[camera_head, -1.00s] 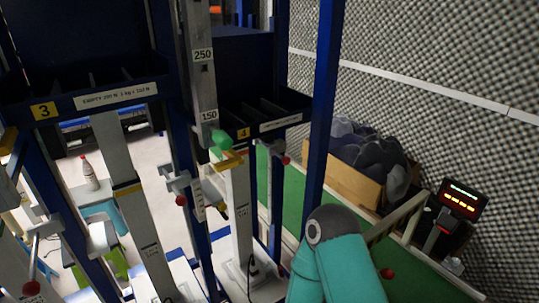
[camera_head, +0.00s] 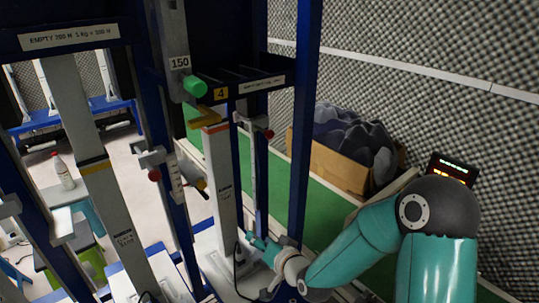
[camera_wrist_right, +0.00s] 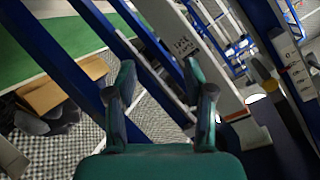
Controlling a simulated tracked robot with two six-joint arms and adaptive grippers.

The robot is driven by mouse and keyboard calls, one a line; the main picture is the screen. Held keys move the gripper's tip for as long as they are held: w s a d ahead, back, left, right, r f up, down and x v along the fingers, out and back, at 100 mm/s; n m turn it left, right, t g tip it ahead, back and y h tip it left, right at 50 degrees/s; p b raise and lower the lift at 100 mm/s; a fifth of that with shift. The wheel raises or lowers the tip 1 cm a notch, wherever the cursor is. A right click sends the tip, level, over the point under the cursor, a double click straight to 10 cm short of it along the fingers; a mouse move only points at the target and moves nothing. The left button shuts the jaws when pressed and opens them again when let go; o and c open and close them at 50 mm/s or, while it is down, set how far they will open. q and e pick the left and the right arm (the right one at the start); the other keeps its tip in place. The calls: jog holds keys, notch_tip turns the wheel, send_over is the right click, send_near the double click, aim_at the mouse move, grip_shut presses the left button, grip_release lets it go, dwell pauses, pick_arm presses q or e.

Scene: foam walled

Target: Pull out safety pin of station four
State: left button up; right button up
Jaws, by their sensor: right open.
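Station four carries a yellow "4" label (camera_head: 221,93) on its dark blue shelf. A red ball on a short rod (camera_head: 268,133) sticks out at a metal bracket right of the station's grey column (camera_head: 222,180). Another red ball (camera_head: 154,174) sits on a bracket further left. A green knob (camera_head: 194,87) and a yellow piece (camera_head: 208,120) are near the column's top. I cannot tell which part is the safety pin. My right gripper (camera_head: 258,262) is low by the column's foot, below the red balls. In the wrist view its teal fingers (camera_wrist_right: 160,82) are apart and empty. My left gripper is out of view.
Blue posts (camera_head: 302,120) stand close to my right arm. A cardboard box of dark foam (camera_head: 342,165) and a red-lit display (camera_head: 452,168) are at the right. A bottle (camera_head: 63,170) stands at the left. Green floor (camera_head: 285,195) lies behind the posts.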

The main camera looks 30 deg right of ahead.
jog(key=d+r+m+t+h+b, duration=0.1)
jog(key=d+r+t+h+b, duration=0.1)
jog(key=d+r+t, duration=0.3)
pick_arm(q)
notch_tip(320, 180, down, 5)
jog(key=b, duration=0.1)
pick_arm(e)
jog(key=m+t+h, duration=0.2)
send_near(271, 137)
jog(key=p+x, duration=0.3)
jog(key=x, duration=0.6)
jog(key=shift+w+r, duration=0.1)
jog(key=shift+w, duration=0.2)
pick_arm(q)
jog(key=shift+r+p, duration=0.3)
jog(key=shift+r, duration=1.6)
pick_arm(e)
jog(key=shift+w+d+r, duration=0.15)
jog(key=shift+w+d, duration=0.05)
jog(key=shift+w, duration=0.45)
grip_shut()
